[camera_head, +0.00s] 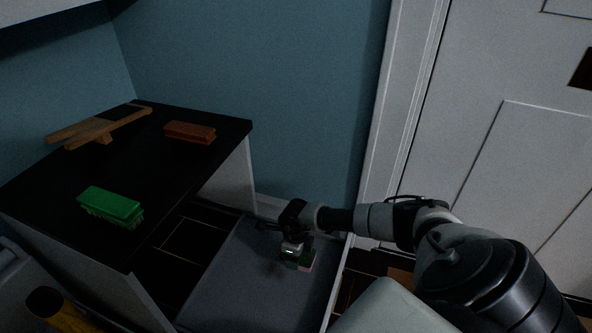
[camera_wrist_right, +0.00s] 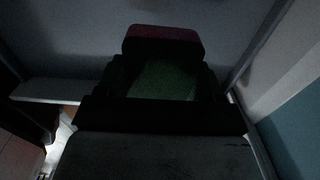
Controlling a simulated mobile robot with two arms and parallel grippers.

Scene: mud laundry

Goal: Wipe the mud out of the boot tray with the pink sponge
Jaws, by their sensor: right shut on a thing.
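The grey boot tray (camera_head: 235,292) lies on the floor beside the black-topped bench. My right gripper (camera_head: 296,260) reaches down over the tray and is shut on the sponge (camera_head: 309,264), which shows a green face and a pinkish edge. In the right wrist view the sponge's pink end (camera_wrist_right: 163,38) sticks out beyond the dark fingers, with green between them. The sponge is low over the tray; I cannot tell whether it touches. A faint dark patch (camera_head: 271,268), possibly mud, is on the tray left of the gripper. My left gripper is not in view.
The black-topped bench (camera_head: 60,205) holds a green brush (camera_head: 112,205), a brown brush (camera_head: 190,132) and a wooden boot jack (camera_head: 85,132). A yellow thing with a dark top (camera_head: 62,312) stands at lower left. A white door (camera_head: 500,150) is at right.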

